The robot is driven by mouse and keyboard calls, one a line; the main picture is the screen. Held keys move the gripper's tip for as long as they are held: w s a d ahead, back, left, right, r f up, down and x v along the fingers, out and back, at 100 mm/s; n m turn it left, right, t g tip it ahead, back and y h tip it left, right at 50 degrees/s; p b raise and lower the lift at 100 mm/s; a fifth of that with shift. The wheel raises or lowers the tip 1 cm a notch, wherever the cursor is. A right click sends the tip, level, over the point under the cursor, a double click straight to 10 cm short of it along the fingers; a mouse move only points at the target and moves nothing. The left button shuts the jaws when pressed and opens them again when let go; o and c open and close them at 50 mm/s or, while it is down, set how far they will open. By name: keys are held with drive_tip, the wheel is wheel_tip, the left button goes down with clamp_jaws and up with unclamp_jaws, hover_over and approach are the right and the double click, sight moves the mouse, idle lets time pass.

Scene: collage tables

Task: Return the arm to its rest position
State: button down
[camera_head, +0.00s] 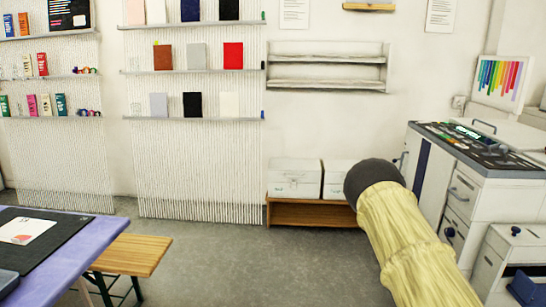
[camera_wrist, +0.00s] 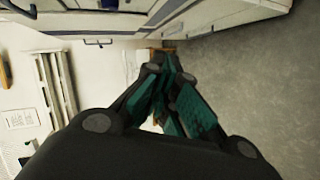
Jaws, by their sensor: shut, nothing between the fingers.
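My gripper (camera_wrist: 164,72) shows in the wrist view with its dark and teal fingers drawn together at the tips. It is shut and holds nothing. In the head view my arm, in a pale yellow sleeve with a dark rounded joint, rises from the lower right. The gripper itself is hidden from the head view. In the wrist view the fingers have grey floor to their right and a pale wall to their left.
A white cabinet (camera_head: 467,200) with drawers stands to the right of my arm. Two white boxes (camera_head: 295,178) sit on a low wooden bench (camera_head: 290,213) behind it. A purple table (camera_head: 95,240) and a wooden stool (camera_head: 133,253) are at the left. The middle floor (camera_head: 235,262) is clear.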

drive_tip(key=s+a+f+m+g+y, duration=0.2)
drive_tip(key=s+a+f+m+g, duration=0.15)
drive_tip(key=s+a+f, duration=0.85)
drive_tip(key=s+a+f+m+g+y, duration=0.2)
drive_tip(key=s+a+f+m+g, duration=0.15)
drive_tip(key=s+a+f, duration=0.6)
drive_tip(key=s+a+r+m+g+y, duration=0.1)
drive_tip(key=s+a+m+g+y, duration=0.15)
drive_tip(key=s+a, duration=0.75)
drive_tip(key=s+a+r+m+g+y, duration=0.1)
drive_tip(key=s+a+g, duration=0.2)
drive_tip(key=s+a, duration=0.75)
drive_tip(key=s+d+r+p, duration=0.1)
drive_tip(key=d+r+p, duration=0.1)
drive_tip(key=r+p, duration=0.6)
drive_tip(key=s+d+r+p, duration=0.1)
drive_tip(key=s+r+p, duration=0.1)
drive_tip(key=r+p, duration=0.7)
drive_tip(key=shift+d+r, duration=0.25)
drive_tip(key=shift+d, duration=0.1)
drive_tip(key=shift+s+h, duration=0.15)
drive_tip(key=shift+h, duration=0.1)
